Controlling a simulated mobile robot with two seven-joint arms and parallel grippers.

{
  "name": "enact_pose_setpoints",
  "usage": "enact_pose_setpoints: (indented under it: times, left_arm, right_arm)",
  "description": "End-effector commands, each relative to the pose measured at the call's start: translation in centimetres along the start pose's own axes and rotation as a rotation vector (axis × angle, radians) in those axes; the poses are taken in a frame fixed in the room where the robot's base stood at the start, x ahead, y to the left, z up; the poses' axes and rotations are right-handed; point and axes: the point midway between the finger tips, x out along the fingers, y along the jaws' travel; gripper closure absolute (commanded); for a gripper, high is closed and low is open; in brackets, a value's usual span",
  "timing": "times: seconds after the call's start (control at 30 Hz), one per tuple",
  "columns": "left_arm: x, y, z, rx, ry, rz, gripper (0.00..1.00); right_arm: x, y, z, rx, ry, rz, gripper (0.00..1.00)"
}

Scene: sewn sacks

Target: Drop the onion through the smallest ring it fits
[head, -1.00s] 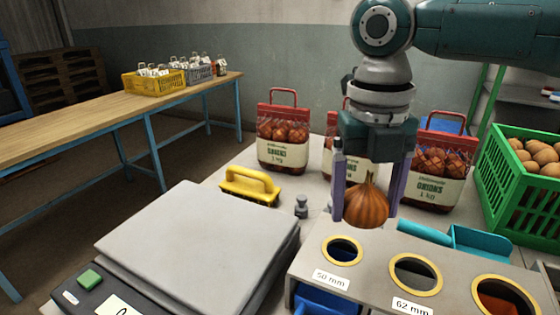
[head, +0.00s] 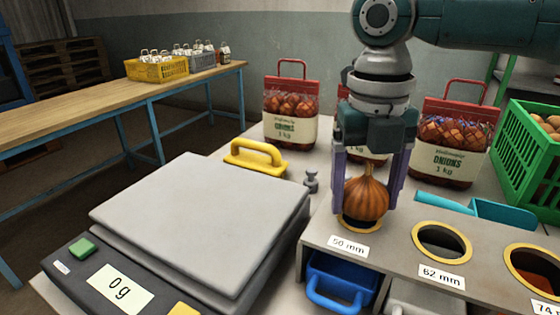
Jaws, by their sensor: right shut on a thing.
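A brown onion (head: 366,199) is held between the two fingers of my right gripper (head: 367,190), which points straight down. The onion is at the 50 mm ring (head: 362,224) and hides most of it; only the ring's front edge shows. I cannot tell whether the onion touches the ring. The 62 mm ring (head: 441,241) is open and empty to the right. A third, larger ring (head: 535,270) is at the right edge, its label cut off. All sit in a grey sizing board (head: 395,228). My left gripper is not in view.
A blue bin (head: 340,285) stands under the 50 mm ring. A scale (head: 205,220) reading 0 g is left, with a yellow-handled tool (head: 255,157) and a small weight (head: 311,181) behind. Onion bags (head: 290,115) stand behind; a green crate (head: 530,160) and a teal scoop (head: 500,212) are right.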

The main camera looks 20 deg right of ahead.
Motion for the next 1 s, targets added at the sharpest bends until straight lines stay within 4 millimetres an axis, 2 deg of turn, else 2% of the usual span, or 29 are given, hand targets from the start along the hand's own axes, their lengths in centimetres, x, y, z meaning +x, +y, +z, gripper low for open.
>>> enact_pose_setpoints:
  times: [0.1,0.4,0.43,0.6,0.87,1.0]
  left_arm:
    - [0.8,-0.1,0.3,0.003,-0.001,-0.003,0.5]
    - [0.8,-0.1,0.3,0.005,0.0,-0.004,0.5]
    - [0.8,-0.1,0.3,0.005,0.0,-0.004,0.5]
    - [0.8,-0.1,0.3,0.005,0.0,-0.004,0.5]
    - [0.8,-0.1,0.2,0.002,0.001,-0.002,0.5]
    - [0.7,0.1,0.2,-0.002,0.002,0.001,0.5]
  right_arm:
    - [0.7,0.0,0.0,0.001,0.0,0.0,0.84]
    - [0.7,0.0,0.0,0.001,0.0,0.0,0.84]
    - [0.7,0.0,0.0,0.0,0.0,0.0,0.19]
    - [0.7,0.0,0.0,0.0,0.0,0.0,0.0]
    - [0.6,0.0,0.0,0.0,0.0,0.0,0.0]
    - [-0.9,0.1,0.1,0.0,-0.003,0.002,0.0]
